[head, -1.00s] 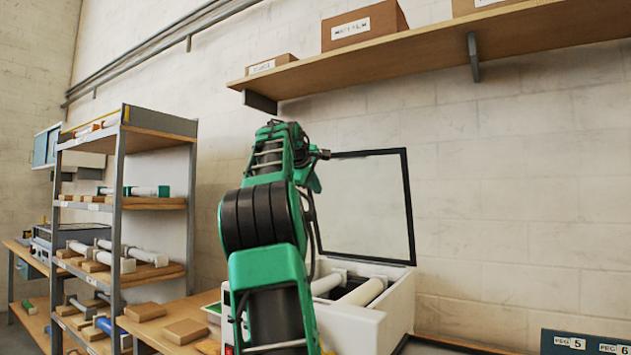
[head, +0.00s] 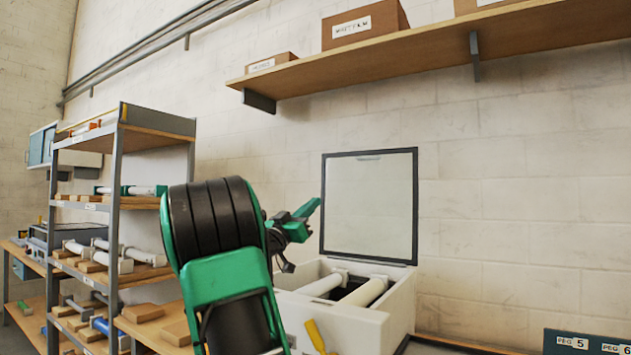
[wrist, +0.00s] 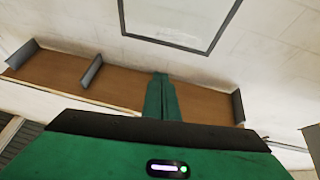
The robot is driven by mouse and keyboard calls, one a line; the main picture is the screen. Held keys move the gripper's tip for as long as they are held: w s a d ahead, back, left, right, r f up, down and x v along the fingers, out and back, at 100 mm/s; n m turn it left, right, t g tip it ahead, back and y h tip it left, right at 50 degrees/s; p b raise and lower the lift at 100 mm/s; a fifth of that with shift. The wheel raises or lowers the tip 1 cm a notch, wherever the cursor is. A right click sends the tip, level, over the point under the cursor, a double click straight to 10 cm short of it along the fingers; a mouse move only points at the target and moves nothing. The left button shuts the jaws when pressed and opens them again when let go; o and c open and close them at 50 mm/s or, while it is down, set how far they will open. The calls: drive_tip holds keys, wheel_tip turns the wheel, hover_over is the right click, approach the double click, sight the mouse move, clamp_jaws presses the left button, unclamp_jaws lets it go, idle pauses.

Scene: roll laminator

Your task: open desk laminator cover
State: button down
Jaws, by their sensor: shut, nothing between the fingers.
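The desk laminator (head: 375,318) is a white box on the bench, with pale rollers (head: 362,291) showing inside. Its cover (head: 369,207), a clear panel in a dark frame, stands upright along the back edge, swung open. My gripper (head: 313,206) is green, shut and empty. In the head view it is in the air just left of the cover, above the laminator, and it looks apart from the cover. In the wrist view my shut fingers (wrist: 160,95) point up the picture, and the cover's framed panel (wrist: 185,15) shows beyond them at the top.
A wall shelf (head: 430,60) with cardboard boxes (head: 364,24) runs above the laminator. A storage rack (head: 120,200) with rollers and blocks stands at left. A yellow-handled tool (head: 315,336) shows at the laminator's front. The wall right of the cover is clear.

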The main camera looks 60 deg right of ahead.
drive_tip(key=t, duration=0.1)
drive_tip(key=w+r+h, duration=0.1)
drive_tip(key=r+n+t, duration=0.1)
drive_tip(key=shift+w+a+r+t+h, duration=0.1)
drive_tip(key=shift+w+a+t+h, duration=0.15)
drive_tip(key=shift+t+h, duration=0.05)
idle(0.6)
drive_tip(key=shift+d, duration=0.1)
drive_tip(key=shift+d+r, duration=0.1)
drive_tip(key=shift+r, duration=0.05)
drive_tip(key=x, duration=1)
drive_tip(key=shift+r, duration=0.2)
idle(0.3)
